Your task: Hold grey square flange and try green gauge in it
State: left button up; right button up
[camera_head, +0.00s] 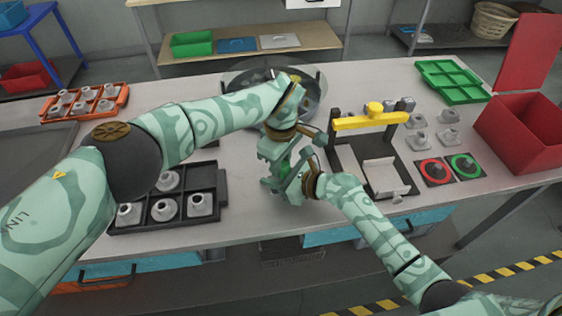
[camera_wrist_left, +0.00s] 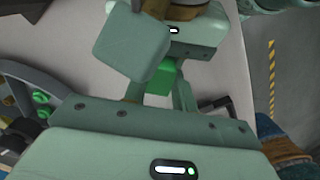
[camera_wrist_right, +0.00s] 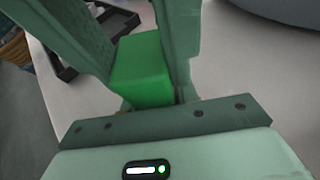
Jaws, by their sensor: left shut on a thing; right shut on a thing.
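The green gauge (camera_wrist_right: 143,68) shows as a green block between the fingers of my right gripper (camera_wrist_right: 150,60), which is shut on it. It also shows in the left wrist view (camera_wrist_left: 161,76) and in small part in the head view. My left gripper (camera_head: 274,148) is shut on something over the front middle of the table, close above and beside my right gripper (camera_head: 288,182). What it holds is hidden by fingers and hands; I cannot make out the grey square flange there. Whether gauge and flange touch cannot be told.
A black tray (camera_head: 222,206) with several grey flanges stands at front left, an orange tray (camera_head: 123,94) behind it. A round tank (camera_head: 318,110) is behind my grippers. A yellow-handled stand (camera_head: 371,122), loose grey parts, red (camera_head: 434,172) and green (camera_head: 465,167) ring pads and a red bin (camera_head: 535,140) lie right.

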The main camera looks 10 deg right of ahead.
jog(key=shift+s+f, duration=0.15)
jog(key=shift+f, duration=0.1)
pick_arm(q)
jog(key=shift+r, duration=2.5)
pick_arm(e)
jog(key=o, duration=1.1)
jog(key=shift+r, duration=0.15)
